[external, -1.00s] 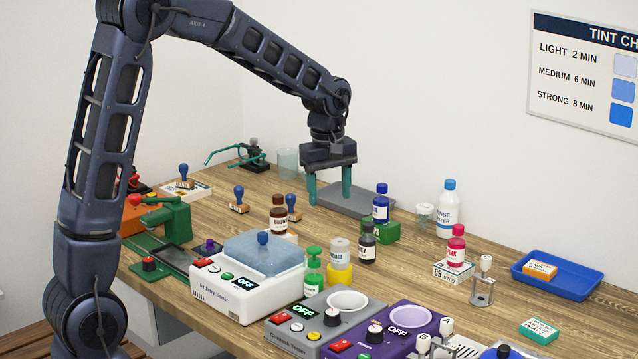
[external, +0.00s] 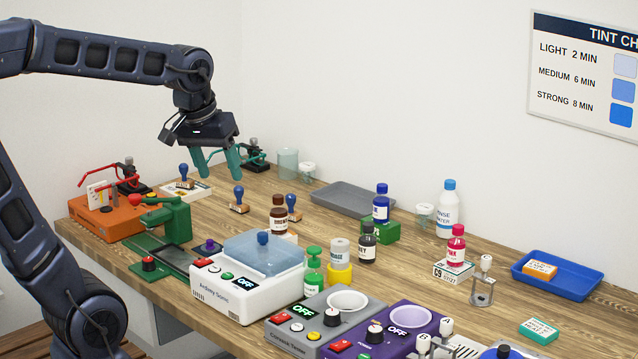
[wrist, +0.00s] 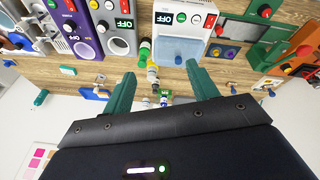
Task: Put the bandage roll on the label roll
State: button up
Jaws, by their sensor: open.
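I cannot make out for certain which things are the bandage roll and the label roll. A short whitish cylinder with a printed band (external: 340,250) stands upright on or in a yellow round piece (external: 340,274), right of the green pump bottle; it may be one of the rolls, but I cannot tell. My gripper (external: 222,174) is open and empty, pointing down above the back left of the bench, well away from that stack. In the wrist view its two teal fingers (wrist: 160,72) are wide apart with nothing held between them.
A white machine with a blue lid (external: 222,300) and grey and purple units stand in front. Bottles crowd the middle. A grey tray (external: 340,193) at the back looks empty. A blue tray (external: 588,284) is at right. A wire-armed stand (external: 256,158) is close behind my gripper.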

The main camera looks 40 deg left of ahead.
jog(key=s+f+m+t, duration=0.1)
jog(key=s+m, duration=0.2)
jog(key=s, duration=0.6)
jog(key=shift+a+f+m, duration=0.15)
jog(key=shift+f+m, duration=0.05)
jog(key=shift+m, duration=0.1)
jog(key=shift+s, duration=0.1)
dwell(0.7)
